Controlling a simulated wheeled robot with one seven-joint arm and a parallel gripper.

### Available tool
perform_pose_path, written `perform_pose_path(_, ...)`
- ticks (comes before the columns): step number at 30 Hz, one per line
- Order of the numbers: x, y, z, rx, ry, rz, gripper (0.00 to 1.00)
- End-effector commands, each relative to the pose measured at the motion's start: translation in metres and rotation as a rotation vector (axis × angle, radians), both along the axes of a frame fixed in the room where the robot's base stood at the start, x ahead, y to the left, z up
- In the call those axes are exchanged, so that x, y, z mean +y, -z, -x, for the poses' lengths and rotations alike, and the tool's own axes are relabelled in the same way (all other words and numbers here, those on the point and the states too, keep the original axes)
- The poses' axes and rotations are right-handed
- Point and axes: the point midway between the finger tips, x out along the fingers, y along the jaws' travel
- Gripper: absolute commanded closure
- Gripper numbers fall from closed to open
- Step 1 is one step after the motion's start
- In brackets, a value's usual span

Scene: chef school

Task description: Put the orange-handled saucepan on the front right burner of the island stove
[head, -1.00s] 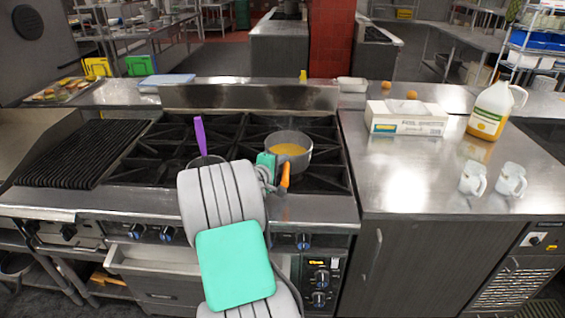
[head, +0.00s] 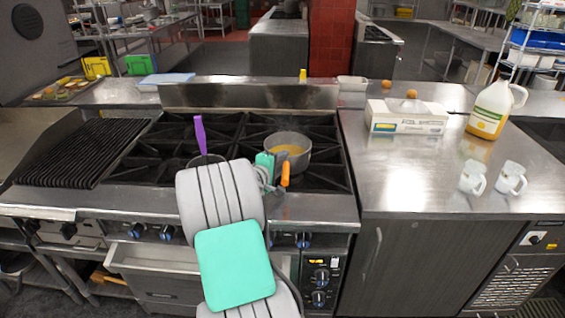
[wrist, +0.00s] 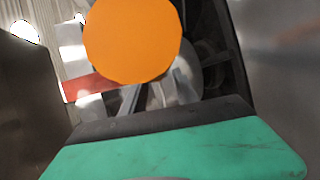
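The grey saucepan (head: 299,158) with yellow-orange contents is over the right side of the island stove (head: 328,203), around the middle of the grates. Whether it touches the grate is unclear. Its orange handle (head: 285,175) points toward me. My gripper (head: 274,169) is at this handle, with a green finger on its left side. In the wrist view the handle's round end (wrist: 134,40) is large and close, above a green finger with a dark edge. The other finger is hidden, so I cannot tell whether the gripper is closed on the handle. The front right burner is partly bare.
A purple-handled pan (head: 201,136) is on the left burners, partly hidden by my arm. A ribbed grill (head: 84,150) lies left. The right counter holds a box (head: 407,118), a jug (head: 490,112) and two white mugs (head: 473,178). The counter's front middle is clear.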

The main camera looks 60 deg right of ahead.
Motion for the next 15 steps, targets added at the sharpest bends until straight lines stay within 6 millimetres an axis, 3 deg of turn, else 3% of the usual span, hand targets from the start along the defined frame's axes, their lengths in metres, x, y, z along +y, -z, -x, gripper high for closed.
perform_pose_path(9,0.075,-0.017,0.0,-0.002,-0.007,0.001,0.64)
perform_pose_path(15,0.107,-0.025,0.003,-0.001,-0.004,0.0,0.64)
